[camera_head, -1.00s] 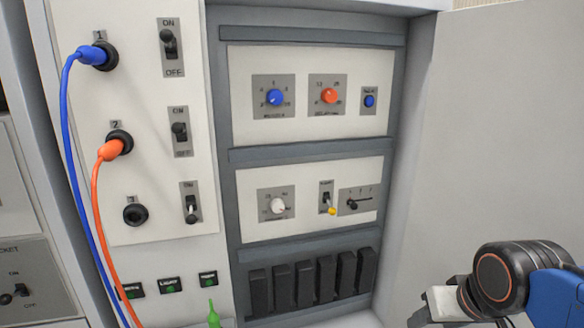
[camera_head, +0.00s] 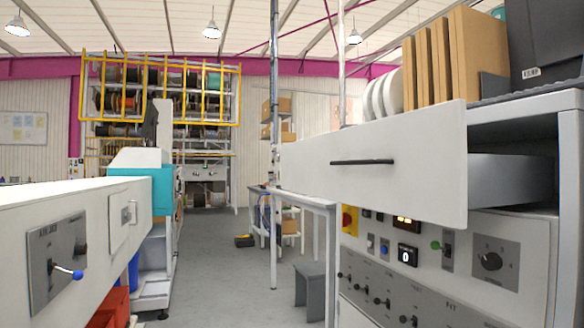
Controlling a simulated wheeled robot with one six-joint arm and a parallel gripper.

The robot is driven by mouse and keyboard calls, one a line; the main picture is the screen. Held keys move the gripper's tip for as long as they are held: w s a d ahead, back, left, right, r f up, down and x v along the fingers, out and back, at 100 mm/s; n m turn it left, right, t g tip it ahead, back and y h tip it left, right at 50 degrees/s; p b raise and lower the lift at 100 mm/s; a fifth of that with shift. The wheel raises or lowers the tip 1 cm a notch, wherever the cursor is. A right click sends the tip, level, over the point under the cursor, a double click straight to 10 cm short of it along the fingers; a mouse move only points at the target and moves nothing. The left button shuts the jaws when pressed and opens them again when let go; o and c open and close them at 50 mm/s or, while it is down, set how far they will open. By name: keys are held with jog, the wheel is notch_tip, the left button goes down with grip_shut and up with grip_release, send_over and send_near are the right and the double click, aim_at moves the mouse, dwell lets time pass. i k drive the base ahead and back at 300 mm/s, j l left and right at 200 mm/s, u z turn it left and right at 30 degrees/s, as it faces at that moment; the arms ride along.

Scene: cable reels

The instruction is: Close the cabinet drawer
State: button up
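The cabinet drawer (camera_head: 400,190) is pulled out at the right of the head view. Its broad white front faces the aisle, and a thin dark bar handle (camera_head: 362,162) is fixed across it. The grey side of the drawer (camera_head: 510,180) shows between the front and the cabinet (camera_head: 570,220). My gripper is out of view.
Knobs and switches cover the panel (camera_head: 420,280) under the drawer. Brown boards (camera_head: 475,55) and white discs stand on top. A white unit with a lever (camera_head: 65,272) stands at left.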

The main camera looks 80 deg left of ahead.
aim_at(416, 165)
jog(key=u, duration=2.4)
